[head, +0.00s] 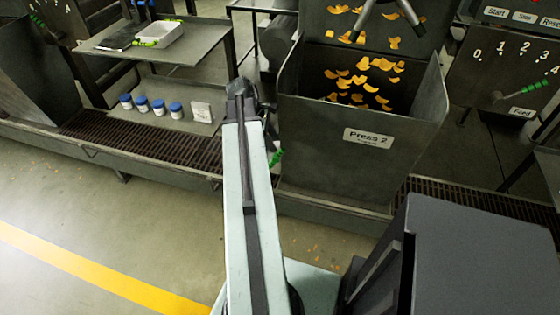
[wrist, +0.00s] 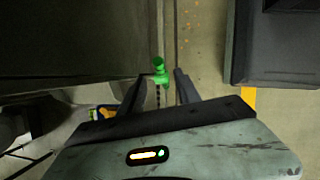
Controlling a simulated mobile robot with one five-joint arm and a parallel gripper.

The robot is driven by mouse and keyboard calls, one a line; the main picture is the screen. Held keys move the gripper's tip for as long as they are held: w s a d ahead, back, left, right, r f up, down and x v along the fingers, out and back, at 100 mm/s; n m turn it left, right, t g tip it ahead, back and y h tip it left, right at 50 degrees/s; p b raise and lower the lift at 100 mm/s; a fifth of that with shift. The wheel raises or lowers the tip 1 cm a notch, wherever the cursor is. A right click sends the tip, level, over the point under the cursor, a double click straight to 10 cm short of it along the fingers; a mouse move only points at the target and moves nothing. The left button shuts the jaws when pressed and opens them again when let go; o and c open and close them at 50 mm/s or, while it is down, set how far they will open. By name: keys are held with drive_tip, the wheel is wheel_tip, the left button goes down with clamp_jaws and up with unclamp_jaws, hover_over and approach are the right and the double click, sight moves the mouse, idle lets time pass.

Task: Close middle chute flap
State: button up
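The middle chute is a grey metal hopper (head: 330,165) labelled "Press 2" in the head view, with orange flakes inside and above it. A green handle (head: 276,157) shows at its lower left side, just right of my arm. In the wrist view the green handle (wrist: 160,72) lies between my gripper's fingertips (wrist: 161,74), with a gap on each side. My gripper is open. I cannot tell whether the fingers touch the handle. My gripper is hidden in the head view. I cannot make out the flap itself or its position.
A control panel (head: 505,75) with numbers and a green-gripped lever marked "Feed" stands at the right. A shelf (head: 185,122) with several blue-lidded jars is at the left. A grate (head: 100,130) runs along the platform. The floor (head: 100,235) at lower left is clear.

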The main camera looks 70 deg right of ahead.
sight(280, 153)
drive_tip(key=b+x, duration=0.7)
drive_tip(key=shift+f, duration=0.4)
drive_tip(key=shift+r, duration=0.15)
drive_tip(key=shift+c, duration=0.3)
clamp_jaws()
idle(0.6)
